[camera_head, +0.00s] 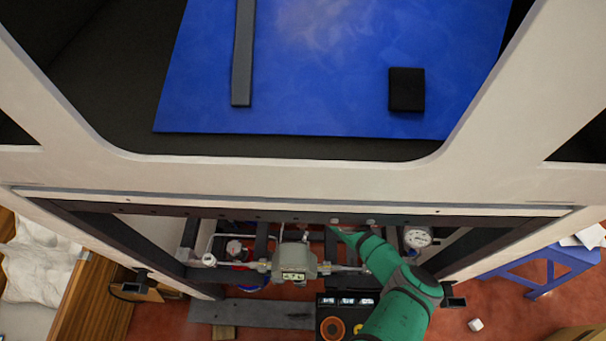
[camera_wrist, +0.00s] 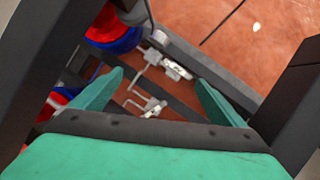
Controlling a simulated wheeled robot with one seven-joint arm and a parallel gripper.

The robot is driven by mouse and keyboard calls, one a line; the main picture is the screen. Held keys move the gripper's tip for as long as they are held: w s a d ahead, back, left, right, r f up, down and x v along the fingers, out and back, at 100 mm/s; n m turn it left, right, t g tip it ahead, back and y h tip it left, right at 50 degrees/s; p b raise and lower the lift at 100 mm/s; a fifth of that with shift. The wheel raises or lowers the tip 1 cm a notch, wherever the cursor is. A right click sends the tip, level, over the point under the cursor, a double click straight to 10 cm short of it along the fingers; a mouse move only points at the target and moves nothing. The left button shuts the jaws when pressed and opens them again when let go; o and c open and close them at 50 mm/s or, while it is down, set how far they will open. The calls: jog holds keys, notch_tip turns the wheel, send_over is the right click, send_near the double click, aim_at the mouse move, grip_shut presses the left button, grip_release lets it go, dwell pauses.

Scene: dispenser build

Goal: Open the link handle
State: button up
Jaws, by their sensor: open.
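A thin pale metal linkage (camera_wrist: 148,103) shows between my fingers in the wrist view, beyond their tips. It has bent rods and small bracket ends; I cannot tell which part is the link handle. My gripper (camera_wrist: 159,77) is open, with its two green fingers apart on either side of the linkage and nothing between them. In the head view my green gripper (camera_head: 345,232) reaches under the front edge of the white cabinet, to the right of a grey meter (camera_head: 294,262). The linkage cannot be made out clearly there.
A round gauge (camera_head: 417,238) sits right of my arm. Dark frame bars (camera_wrist: 55,60) crowd the wrist view on both sides. A red and blue part (camera_wrist: 113,30) is at its upper left. A blue stool (camera_head: 540,262) stands at the right on reddish floor.

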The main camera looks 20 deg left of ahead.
jog(key=w+a+r+m+t+y, duration=0.1)
jog(key=w+r+m+t+y, duration=0.2)
jog(key=w+r, duration=0.6)
jog(key=r+m+t, duration=0.1)
jog(key=m, duration=0.1)
jog(key=shift+a+m+t, duration=0.2)
jog(key=shift+m+t, duration=0.1)
jog(key=shift+m, duration=0.1)
jog(key=shift+a, duration=0.1)
